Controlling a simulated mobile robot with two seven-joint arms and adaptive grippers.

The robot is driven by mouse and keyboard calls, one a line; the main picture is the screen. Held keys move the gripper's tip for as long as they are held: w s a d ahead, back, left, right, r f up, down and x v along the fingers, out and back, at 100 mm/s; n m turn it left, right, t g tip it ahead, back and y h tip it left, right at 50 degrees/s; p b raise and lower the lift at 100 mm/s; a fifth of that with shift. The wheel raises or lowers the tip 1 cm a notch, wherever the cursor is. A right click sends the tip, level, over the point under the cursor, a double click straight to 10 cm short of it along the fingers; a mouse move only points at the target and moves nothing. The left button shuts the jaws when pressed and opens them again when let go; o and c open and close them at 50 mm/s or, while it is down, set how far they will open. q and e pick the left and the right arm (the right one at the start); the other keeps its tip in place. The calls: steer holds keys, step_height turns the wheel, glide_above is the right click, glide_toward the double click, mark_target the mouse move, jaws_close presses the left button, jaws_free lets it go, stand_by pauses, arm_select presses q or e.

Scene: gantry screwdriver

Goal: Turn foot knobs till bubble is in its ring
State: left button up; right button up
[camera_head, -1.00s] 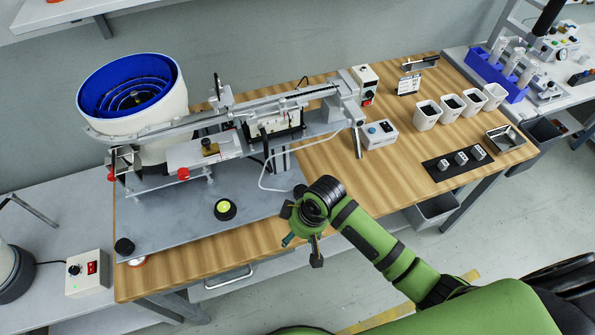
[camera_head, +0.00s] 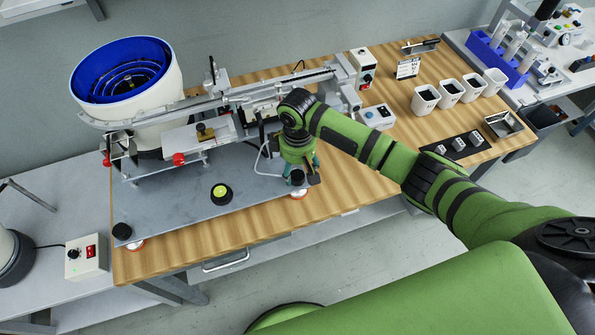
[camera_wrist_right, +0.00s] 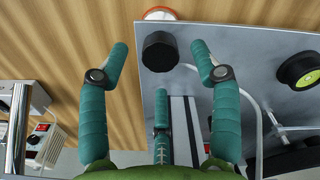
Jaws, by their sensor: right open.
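My right gripper (camera_head: 302,172) is open above the front right corner of the grey base plate (camera_head: 170,206). A black foot knob (camera_head: 296,178) is at that corner, just below the fingers. In the right wrist view the knob (camera_wrist_right: 160,52) shows between the spread fingertips, apart from both. Another black foot knob (camera_head: 122,231) stands at the plate's front left corner. The round bubble level (camera_head: 221,194), black with a yellow-green face, sits on the plate between the knobs. It is too small to tell where its bubble lies. My left gripper is not in view.
A feeder bowl (camera_head: 126,72) with a blue inside and a long rail stand behind on the plate. A cable loops near the gripper. White cups (camera_head: 425,97) and a black mat lie to the right. The wooden bench front (camera_head: 225,233) is clear.

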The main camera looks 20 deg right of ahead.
mark_target(299, 176)
step_height(299, 176, down, 3)
steer(key=shift+f, duration=0.15)
steer(key=c, duration=1.1)
steer(key=shift+c, duration=0.2)
steer(key=shift+d+f, duration=0.1)
steer(key=shift+s+n+p, duration=0.1)
steer(key=shift+n+p, duration=0.25)
steer(key=shift+n, duration=0.15)
